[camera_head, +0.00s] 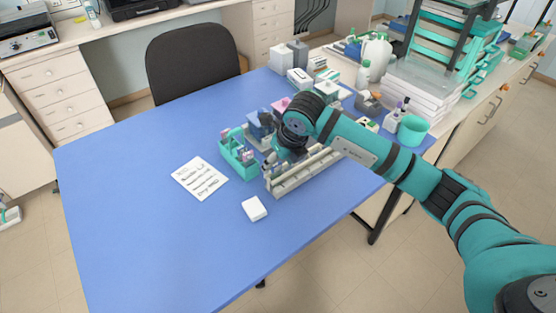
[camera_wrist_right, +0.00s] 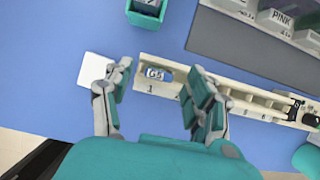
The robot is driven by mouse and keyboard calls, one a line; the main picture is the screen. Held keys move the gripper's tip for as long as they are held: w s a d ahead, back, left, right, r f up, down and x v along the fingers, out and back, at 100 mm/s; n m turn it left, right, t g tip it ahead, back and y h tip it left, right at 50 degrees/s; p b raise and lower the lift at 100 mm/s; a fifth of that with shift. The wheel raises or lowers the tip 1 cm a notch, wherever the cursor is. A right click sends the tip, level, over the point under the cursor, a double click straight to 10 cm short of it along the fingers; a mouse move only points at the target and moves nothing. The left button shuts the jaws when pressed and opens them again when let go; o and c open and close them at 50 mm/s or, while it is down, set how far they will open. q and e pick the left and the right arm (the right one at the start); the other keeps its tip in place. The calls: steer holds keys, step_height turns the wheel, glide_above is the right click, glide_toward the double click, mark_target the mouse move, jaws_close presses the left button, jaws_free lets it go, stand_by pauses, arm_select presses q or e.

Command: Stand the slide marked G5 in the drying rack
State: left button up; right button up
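The slide marked G5 (camera_wrist_right: 154,75) shows its label end in the right wrist view, at the end slot marked 1 of a long beige numbered rack (camera_wrist_right: 236,86). That rack also shows in the head view (camera_head: 304,172). My right gripper (camera_wrist_right: 158,100) is open, with one finger on each side of the G5 label and clear gaps to both. How deep the slide sits in the slot is hard to tell. In the head view my right wrist hides most of the gripper and the slide. My left gripper is not in view.
A white block (camera_head: 255,208) lies near the rack's end. A teal caddy (camera_head: 239,160) stands beside the rack, next to a written sheet (camera_head: 199,178). Labelled jars (camera_wrist_right: 280,18) stand in a grey tray behind the rack. The blue table's left side (camera_head: 120,210) is clear.

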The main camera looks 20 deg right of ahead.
steer(key=v, duration=1.2)
stand_by(0.4)
